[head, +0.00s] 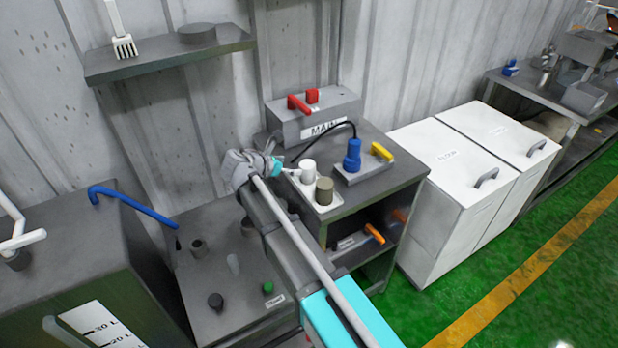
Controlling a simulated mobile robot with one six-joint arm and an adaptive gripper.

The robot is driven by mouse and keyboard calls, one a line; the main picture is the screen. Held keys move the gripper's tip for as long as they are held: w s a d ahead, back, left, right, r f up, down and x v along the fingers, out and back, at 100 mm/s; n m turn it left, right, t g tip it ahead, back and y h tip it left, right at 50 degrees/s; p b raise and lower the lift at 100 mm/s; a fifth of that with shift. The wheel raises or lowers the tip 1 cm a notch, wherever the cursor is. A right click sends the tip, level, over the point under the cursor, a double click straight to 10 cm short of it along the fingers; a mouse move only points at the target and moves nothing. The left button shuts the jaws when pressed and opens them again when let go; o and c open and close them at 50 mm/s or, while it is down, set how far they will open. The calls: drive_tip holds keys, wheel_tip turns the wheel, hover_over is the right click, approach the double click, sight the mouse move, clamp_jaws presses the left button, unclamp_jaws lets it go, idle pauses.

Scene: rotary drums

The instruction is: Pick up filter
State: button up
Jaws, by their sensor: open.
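A white cylinder (308,171) and an olive-brown cylinder (324,190) stand upright on a small white tray (333,204) at the left front of the grey bench top. Nothing labels either one as the filter, so I cannot tell which it is. My gripper (293,172) is open at the tray's left edge, pointing right toward the white cylinder. Its fingertips are small and close to that cylinder; I cannot tell whether they touch it.
Behind the tray is a grey box (341,107) with red handles. A blue plug (352,155) with a black cable and a yellow handle (382,152) are to the right. White bins (452,152) stand beside the bench. A dark disc (197,33) lies on the wall shelf (150,63).

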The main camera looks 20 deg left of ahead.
sight(305, 165)
drive_tip(key=shift+b+x, duration=0.3)
drive_tip(key=shift+x, duration=0.85)
drive_tip(key=shift+w, duration=0.1)
drive_tip(key=b+x, duration=0.2)
drive_tip(key=x, duration=0.2)
drive_tip(key=shift+d+f, duration=0.15)
drive_tip(key=shift+f, duration=0.05)
drive_tip(key=shift+w+d+f+b, duration=0.15)
drive_tip(key=shift+w+d+b, duration=0.1)
drive_tip(key=shift+w+b, duration=0.1)
drive_tip(key=shift+s, duration=0.1)
drive_tip(key=c, duration=1.1)
drive_tip(key=shift+o, duration=0.2)
